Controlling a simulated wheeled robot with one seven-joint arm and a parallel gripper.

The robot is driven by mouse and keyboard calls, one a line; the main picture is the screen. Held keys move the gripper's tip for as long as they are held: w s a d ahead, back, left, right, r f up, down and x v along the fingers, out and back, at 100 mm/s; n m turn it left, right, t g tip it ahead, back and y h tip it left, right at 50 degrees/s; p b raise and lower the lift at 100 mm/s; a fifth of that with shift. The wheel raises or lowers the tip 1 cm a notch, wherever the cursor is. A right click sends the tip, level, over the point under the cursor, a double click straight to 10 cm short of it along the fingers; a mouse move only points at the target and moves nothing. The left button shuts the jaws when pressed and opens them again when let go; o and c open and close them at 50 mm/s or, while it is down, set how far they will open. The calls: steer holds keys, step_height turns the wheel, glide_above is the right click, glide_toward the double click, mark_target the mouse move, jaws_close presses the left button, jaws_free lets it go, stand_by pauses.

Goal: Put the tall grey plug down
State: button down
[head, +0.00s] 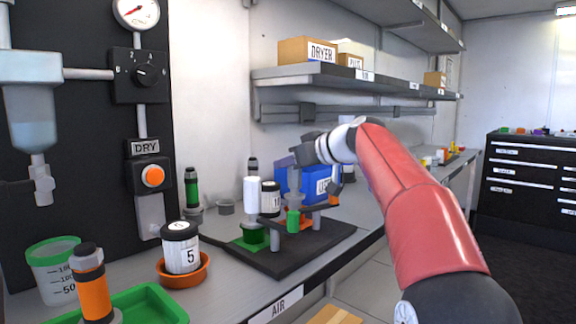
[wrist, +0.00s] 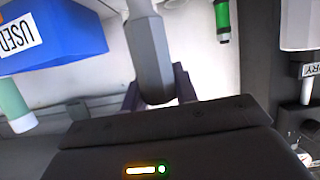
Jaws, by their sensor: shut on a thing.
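The tall grey plug (wrist: 150,45) is between the fingers of my gripper (wrist: 157,92) in the wrist view; its far end runs out of the picture. In the head view my gripper (head: 300,155) is over the black stand, and the grey plug (head: 294,186) hangs upright below it. A green cylinder (head: 293,221) is directly under the plug on the stand. I cannot tell whether the plug touches it.
The black stand base (head: 310,252) also carries a white-topped green piece (head: 251,200). Behind are a blue USED bin (head: 318,184) and a green bottle (head: 192,188). A jar marked 5 (head: 181,247) sits in an orange dish at left. A shelf (head: 350,76) overhangs the bench.

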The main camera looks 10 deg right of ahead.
steer(key=shift+f+b, duration=0.4)
steer(key=shift+b, duration=0.05)
steer(key=c, duration=1.1)
jaws_free()
steer(key=shift+r, duration=0.1)
steer(key=shift+r, duration=0.1)
steer(key=shift+r+p, duration=0.25)
steer(key=shift+p, duration=0.25)
steer(key=shift+s+d, duration=0.25)
steer(key=b+v, duration=0.1)
steer(key=v, duration=1)
steer(key=shift+s+r+b, duration=0.1)
steer(key=shift+r+b, duration=0.1)
steer(key=shift+b, duration=0.15)
